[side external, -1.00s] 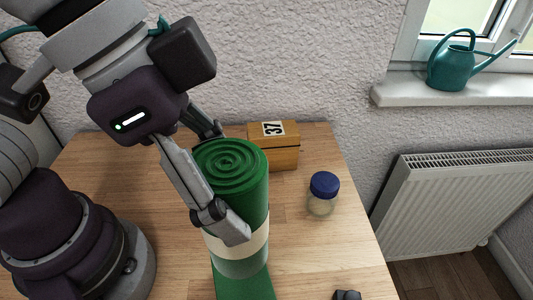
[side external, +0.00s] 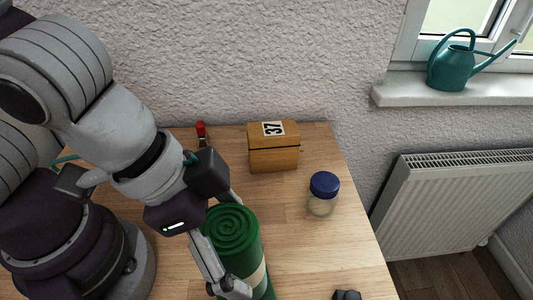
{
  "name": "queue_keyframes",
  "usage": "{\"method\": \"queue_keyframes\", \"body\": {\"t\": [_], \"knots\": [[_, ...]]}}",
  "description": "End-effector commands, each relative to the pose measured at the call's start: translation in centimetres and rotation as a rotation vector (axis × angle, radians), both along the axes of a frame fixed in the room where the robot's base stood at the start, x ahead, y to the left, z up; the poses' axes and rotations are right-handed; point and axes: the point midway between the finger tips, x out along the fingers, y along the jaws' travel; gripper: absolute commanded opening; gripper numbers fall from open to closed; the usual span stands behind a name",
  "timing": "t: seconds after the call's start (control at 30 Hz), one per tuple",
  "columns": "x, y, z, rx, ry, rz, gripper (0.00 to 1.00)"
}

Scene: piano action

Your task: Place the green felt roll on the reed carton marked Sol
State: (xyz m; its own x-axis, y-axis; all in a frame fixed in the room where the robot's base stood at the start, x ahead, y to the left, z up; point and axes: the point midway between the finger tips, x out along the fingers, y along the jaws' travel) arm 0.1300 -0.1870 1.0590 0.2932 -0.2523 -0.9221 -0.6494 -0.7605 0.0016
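The green felt roll (side external: 237,229) stands upright, with a cream band around its side and a spiral on its top end. It is at the front middle of the table in the side external view, and its lower part runs toward the bottom edge of the picture. My gripper (side external: 240,262) has its fingers on both sides of the roll and appears shut on it. The far finger is mostly hidden behind the roll. No reed carton marked Sol is visible in this view.
A wooden box marked 37 (side external: 274,152) stands at the back of the wooden table (side external: 300,240). A jar with a blue lid (side external: 323,194) is at the right. A red-topped item (side external: 201,133) stands at the back. A small dark object (side external: 347,296) is at the front edge.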

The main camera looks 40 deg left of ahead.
Motion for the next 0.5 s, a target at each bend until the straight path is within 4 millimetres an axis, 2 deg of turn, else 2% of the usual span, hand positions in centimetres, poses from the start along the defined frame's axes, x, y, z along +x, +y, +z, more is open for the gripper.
{"method": "queue_keyframes", "body": {"t": [0.33,0.5], "knots": [[0.0,0.0,0.6,-0.002,-0.001,0.001,0.85],[-0.9,0.7,3.6,-0.008,-0.006,0.001,0.85]]}}
